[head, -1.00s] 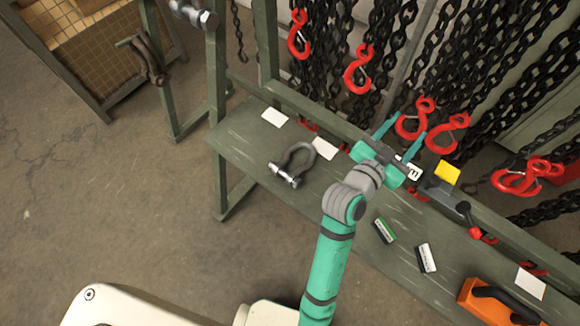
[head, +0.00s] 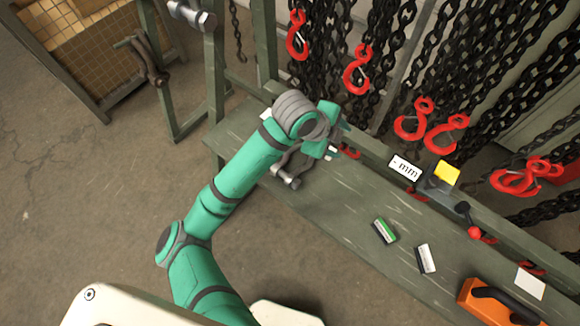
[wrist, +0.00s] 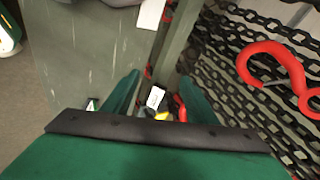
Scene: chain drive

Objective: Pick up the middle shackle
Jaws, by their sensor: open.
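A grey shackle (head: 287,178) lies on the green bench (head: 385,192), near its left end in the head view. My arm covers most of its bow; its pin end shows just below the arm. My gripper (head: 340,137) is beyond the shackle, toward the back edge of the bench, and looks empty. In the wrist view the two green fingers of my gripper (wrist: 160,95) stand apart, with nothing held between them. A dark grey shape (wrist: 88,3) is cut off at the top edge there; I cannot tell if it is the shackle.
Red hooks (head: 414,120) and black chains hang along the back of the bench. A display box (head: 405,167), a yellow block (head: 446,173), small green and white blocks and an orange tool (head: 487,302) lie to the right. Another metal shackle-like piece (head: 192,15) is at upper left.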

